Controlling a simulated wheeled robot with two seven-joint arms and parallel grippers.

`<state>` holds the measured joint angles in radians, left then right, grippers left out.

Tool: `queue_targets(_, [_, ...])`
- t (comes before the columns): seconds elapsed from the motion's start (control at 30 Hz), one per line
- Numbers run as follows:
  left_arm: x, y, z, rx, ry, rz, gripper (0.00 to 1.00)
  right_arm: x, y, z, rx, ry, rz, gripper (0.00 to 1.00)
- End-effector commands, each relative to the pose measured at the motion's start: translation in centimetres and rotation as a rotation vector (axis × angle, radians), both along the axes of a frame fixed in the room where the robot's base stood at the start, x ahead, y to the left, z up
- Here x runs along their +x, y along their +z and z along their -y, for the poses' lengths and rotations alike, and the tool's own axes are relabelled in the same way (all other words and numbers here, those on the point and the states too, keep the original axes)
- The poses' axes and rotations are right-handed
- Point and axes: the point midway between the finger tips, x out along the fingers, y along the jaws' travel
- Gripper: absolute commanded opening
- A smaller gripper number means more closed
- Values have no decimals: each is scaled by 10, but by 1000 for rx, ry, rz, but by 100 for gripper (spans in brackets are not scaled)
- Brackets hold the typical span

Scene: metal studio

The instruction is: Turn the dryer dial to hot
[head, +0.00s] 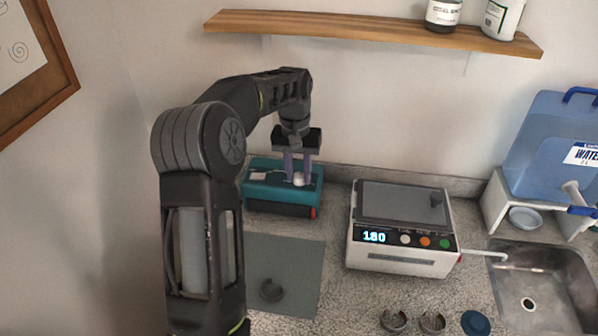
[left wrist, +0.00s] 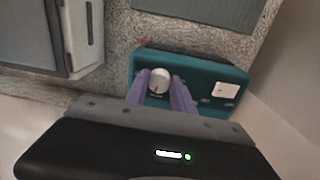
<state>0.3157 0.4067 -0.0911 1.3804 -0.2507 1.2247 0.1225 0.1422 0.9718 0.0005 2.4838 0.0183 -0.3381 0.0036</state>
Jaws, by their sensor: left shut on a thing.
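The dryer looks to be the teal box (head: 262,188) on the counter against the back wall; it also shows in the left wrist view (left wrist: 205,75). Its white dial (head: 299,179) is on the top face near the right end. My left gripper (head: 298,172) points down at it, with its purple fingers on either side of the dial. In the left wrist view the fingers (left wrist: 161,95) are shut on the dial (left wrist: 159,80). The dial's pointer and any hot marking are too small to read. My right gripper is not in view.
A white machine (head: 405,262) with a display reading 180 stands right of the teal box. A grey mat (head: 300,262) with a dark ring-like piece (head: 271,291) lies in front. A wooden shelf (head: 370,29) hangs above. A sink (head: 545,285) and blue water container (head: 550,140) are at right.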

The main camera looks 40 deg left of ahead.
Motion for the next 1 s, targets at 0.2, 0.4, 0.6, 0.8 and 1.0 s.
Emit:
queue_targets(0.2, [0,0,-1,0,-203,-1,0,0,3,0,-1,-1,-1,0])
queue_targets(0.4, [0,1,-2,0,-394,0,0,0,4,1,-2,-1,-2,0])
queue_targets(0.6, [1,0,-1,-1,-584,1,0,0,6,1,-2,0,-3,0])
queue_targets(0.8, [1,0,-2,-1,-759,-1,0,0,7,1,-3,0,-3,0])
queue_targets(1.0, [1,0,-3,0,-891,0,0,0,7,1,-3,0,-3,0])
